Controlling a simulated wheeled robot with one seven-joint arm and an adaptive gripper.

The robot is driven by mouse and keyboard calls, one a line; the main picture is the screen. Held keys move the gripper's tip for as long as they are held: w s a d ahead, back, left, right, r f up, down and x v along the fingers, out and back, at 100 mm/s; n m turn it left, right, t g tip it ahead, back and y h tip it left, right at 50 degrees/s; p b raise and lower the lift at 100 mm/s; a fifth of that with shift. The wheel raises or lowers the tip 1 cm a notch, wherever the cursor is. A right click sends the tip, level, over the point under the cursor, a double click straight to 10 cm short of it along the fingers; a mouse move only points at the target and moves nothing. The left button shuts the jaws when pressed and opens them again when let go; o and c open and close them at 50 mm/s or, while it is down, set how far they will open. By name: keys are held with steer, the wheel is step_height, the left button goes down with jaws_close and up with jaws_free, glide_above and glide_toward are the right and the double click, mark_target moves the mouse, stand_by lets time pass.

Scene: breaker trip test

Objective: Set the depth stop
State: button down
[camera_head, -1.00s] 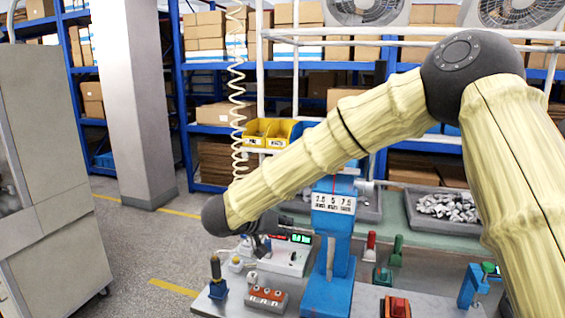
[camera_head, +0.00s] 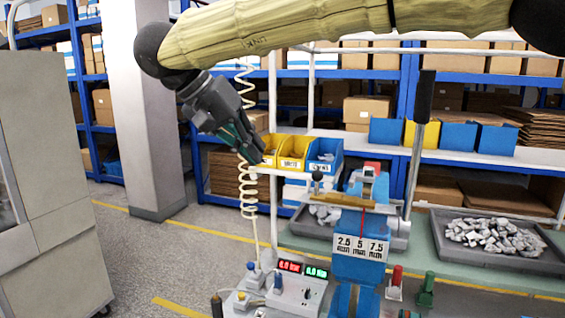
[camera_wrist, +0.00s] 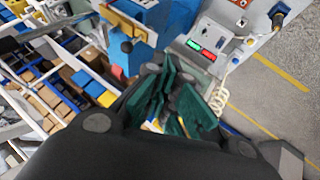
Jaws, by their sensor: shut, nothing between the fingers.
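The blue press (camera_head: 361,253) stands on the bench in the head view, with a white plate (camera_head: 361,246) marked 2.5, 5 and 7.5 mm on its front and a thin red pointer near the 5. A dark-handled lever (camera_head: 423,100) rises on its right side. A small dark-topped knob (camera_head: 317,181) stands at the left end of a brass-coloured bar on the press head. My gripper (camera_head: 253,153) is shut and empty, in the air left of the press and apart from it. Its green fingers (camera_wrist: 180,100) show in the wrist view, where the press (camera_wrist: 140,25) is at the top.
A control box (camera_head: 290,285) with red and green displays sits left of the press. Yellow and blue bins (camera_head: 292,150) and a coiled cord (camera_head: 247,180) are close behind my gripper. A grey tray of metal parts (camera_head: 490,240) lies at right. Open floor lies left of the bench.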

steer(key=p, duration=0.5)
glide_toward(331, 195)
steer(key=shift+w+a+f, duration=0.7)
steer(key=shift+w+f, duration=0.65)
steer(key=shift+f, duration=0.2)
steer(key=shift+f, duration=0.1)
steer(key=d+p, duration=0.1)
steer(key=d, duration=0.1)
steer(key=s+d, duration=0.1)
steer(key=d, duration=0.1)
steer(key=shift+s+p, duration=0.1)
steer(key=shift+p, duration=0.3)
steer(key=shift+a, duration=0.15)
